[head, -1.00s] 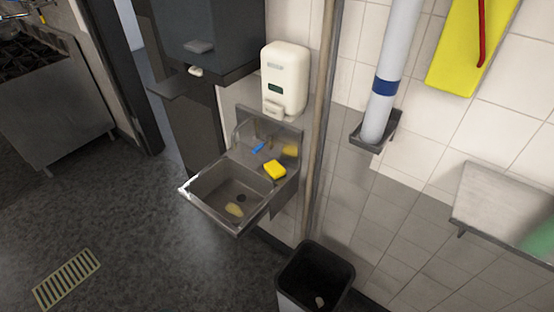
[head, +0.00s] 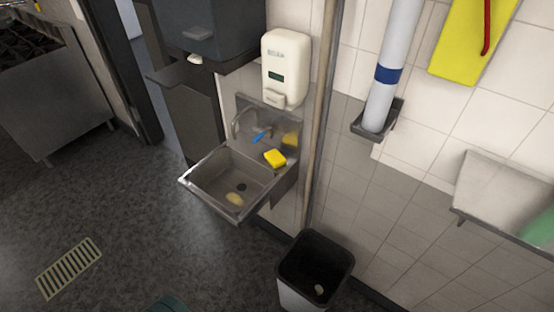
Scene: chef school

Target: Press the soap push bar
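The white soap dispenser (head: 286,62) is fixed to the tiled wall above a small metal sink. Its push bar (head: 273,98) is the small pale piece at the bottom front of the dispenser. Nothing touches the dispenser or the bar. Neither of my grippers is in the head view.
Below the dispenser is the metal sink (head: 194,179), with a yellow sponge (head: 275,158) on its ledge. A black bin (head: 315,262) stands on the floor to its right. A pole (head: 318,130) stands just right of the dispenser. A dark dispenser (head: 205,30) hangs at left.

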